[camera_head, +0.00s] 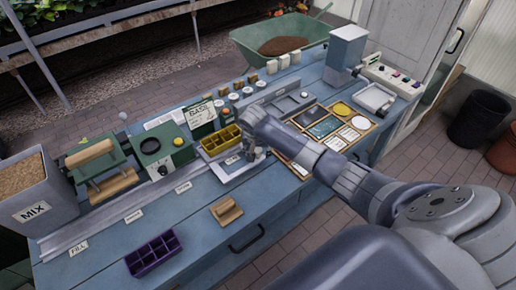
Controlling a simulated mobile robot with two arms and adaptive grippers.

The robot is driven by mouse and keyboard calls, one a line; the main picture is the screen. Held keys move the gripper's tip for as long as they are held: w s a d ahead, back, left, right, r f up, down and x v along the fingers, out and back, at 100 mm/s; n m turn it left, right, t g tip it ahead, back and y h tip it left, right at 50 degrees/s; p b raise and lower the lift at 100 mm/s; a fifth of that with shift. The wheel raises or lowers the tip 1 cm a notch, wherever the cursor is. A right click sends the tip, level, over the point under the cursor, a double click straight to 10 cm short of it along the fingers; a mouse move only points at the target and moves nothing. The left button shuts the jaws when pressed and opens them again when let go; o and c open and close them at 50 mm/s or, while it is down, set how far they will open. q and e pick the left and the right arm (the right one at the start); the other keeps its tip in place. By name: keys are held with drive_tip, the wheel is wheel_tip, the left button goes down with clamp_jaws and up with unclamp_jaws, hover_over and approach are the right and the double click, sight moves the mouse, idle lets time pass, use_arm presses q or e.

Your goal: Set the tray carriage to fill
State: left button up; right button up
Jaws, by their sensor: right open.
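The tray carriage appears to be the pale grey plate (233,172) at the right part of a long metal rail, beside the rightmost of several small labels. A yellow compartment tray (219,140) sits at its back edge. The FILL label (78,248) is at the rail's left end on the bench front. My right gripper (250,157) is open, pointing down over the plate's right side. Its wrist hides part of the plate, and I cannot tell whether the fingers touch it. My left gripper is not in view.
A grey MIX hopper (35,208) stands at the far left, with a green press (98,165) beside it. A purple tray (153,254) and a wooden tool (226,210) lie on the blue bench (190,225) in front. The rail's left stretch looks clear.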

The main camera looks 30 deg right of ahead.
drive_tip(key=shift+w+d+f, duration=0.15)
drive_tip(key=shift+f, duration=0.35)
clamp_jaws()
